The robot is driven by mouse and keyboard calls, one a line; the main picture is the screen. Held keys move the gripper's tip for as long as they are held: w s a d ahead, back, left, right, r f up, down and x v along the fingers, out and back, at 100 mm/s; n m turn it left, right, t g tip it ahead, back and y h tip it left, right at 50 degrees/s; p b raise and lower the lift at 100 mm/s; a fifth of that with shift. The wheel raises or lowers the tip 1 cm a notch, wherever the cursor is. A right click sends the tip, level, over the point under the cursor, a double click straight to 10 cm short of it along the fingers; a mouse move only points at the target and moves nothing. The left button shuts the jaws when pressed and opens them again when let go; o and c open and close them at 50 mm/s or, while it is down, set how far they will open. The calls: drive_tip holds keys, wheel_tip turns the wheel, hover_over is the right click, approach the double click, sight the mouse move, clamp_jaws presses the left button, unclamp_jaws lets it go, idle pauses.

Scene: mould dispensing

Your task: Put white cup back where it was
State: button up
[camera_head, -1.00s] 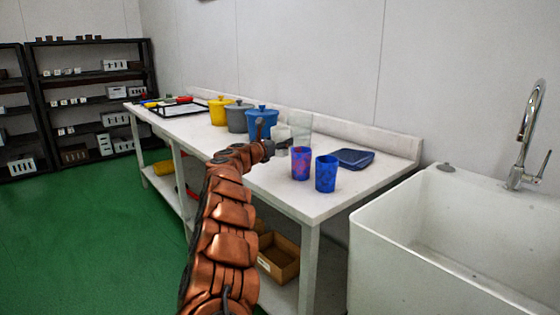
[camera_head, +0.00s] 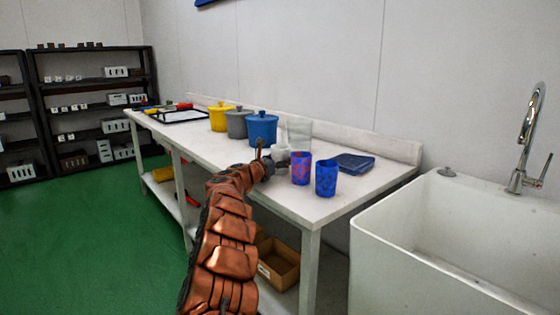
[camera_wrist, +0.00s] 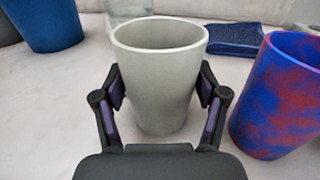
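The white cup (camera_wrist: 160,75) is upright between the two fingers of my gripper (camera_wrist: 161,92) in the wrist view. The fingers press against its left and right sides, and its open rim faces up. In the head view, the white cup (camera_head: 280,154) shows small and pale at the end of my gripper (camera_head: 271,162), low over the white table (camera_head: 330,202). I cannot tell whether its base touches the table. My arm partly hides it there.
A red-blue cup (camera_head: 301,169) stands close on the right, with a blue cup (camera_head: 326,178) beyond. A clear container (camera_head: 299,132) and a folded blue cloth (camera_head: 354,162) are behind. A blue pot (camera_head: 262,130) stands left. A sink (camera_head: 455,230) is right of the table.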

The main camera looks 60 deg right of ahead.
drive_tip(key=shift+o, duration=1.3)
drive_tip(key=shift+r, duration=0.1)
drive_tip(key=shift+r, duration=0.15)
drive_tip(key=shift+a, duration=1.2)
drive_tip(key=shift+w+a+b, duration=0.1)
drive_tip(key=shift+a+b, duration=0.55)
drive_tip(key=shift+a, duration=4.15)
